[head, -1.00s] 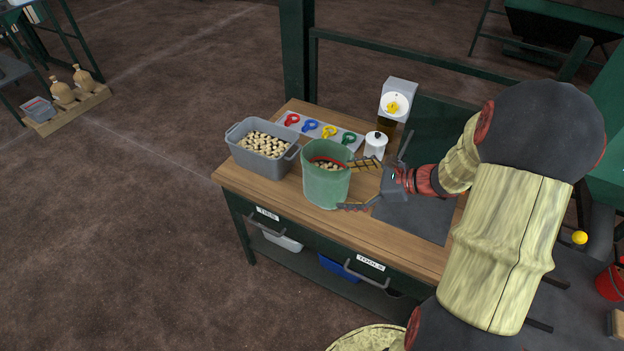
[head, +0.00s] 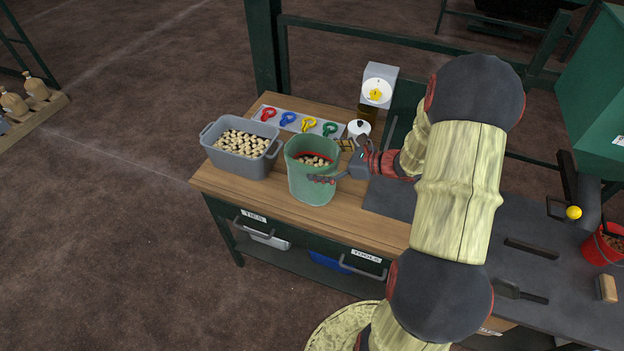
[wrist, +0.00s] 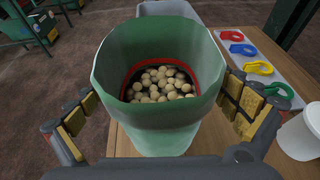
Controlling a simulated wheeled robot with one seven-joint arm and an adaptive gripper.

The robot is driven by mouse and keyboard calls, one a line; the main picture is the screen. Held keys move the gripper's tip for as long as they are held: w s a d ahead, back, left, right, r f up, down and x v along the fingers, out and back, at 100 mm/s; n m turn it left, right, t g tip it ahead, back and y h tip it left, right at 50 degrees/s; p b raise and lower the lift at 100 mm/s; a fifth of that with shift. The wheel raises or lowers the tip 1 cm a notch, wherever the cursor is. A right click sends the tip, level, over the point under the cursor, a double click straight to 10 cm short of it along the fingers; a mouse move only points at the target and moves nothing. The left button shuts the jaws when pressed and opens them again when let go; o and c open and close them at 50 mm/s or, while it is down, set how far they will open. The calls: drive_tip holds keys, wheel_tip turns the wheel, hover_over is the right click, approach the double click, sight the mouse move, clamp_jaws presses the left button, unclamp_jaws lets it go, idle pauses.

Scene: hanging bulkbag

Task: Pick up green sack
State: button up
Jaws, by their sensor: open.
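The green sack (head: 313,182) stands upright and open on the wooden table, with a red band inside and tan nut-like pieces in it. In the wrist view the sack (wrist: 158,65) fills the middle, its mouth facing the camera. My gripper (head: 334,162) is at the right side of the sack in the head view. In the wrist view my gripper (wrist: 160,115) has its two padded fingers spread wide, one on each side of the sack. Gaps show between the fingers and the sack wall. The far side of the sack is hidden.
A grey bin (head: 240,148) of similar pieces stands close left of the sack. Behind are a board of coloured hooks (head: 299,122), a white lidded pot (head: 358,129) and a scale (head: 377,88). A red bucket (head: 603,247) stands far right.

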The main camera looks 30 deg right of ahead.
drive_tip(key=shift+b+x, duration=0.3)
drive_tip(key=shift+x, duration=1.25)
drive_tip(key=shift+c, duration=1.3)
drive_tip(key=c, duration=1.5)
drive_tip(key=shift+c, duration=0.2)
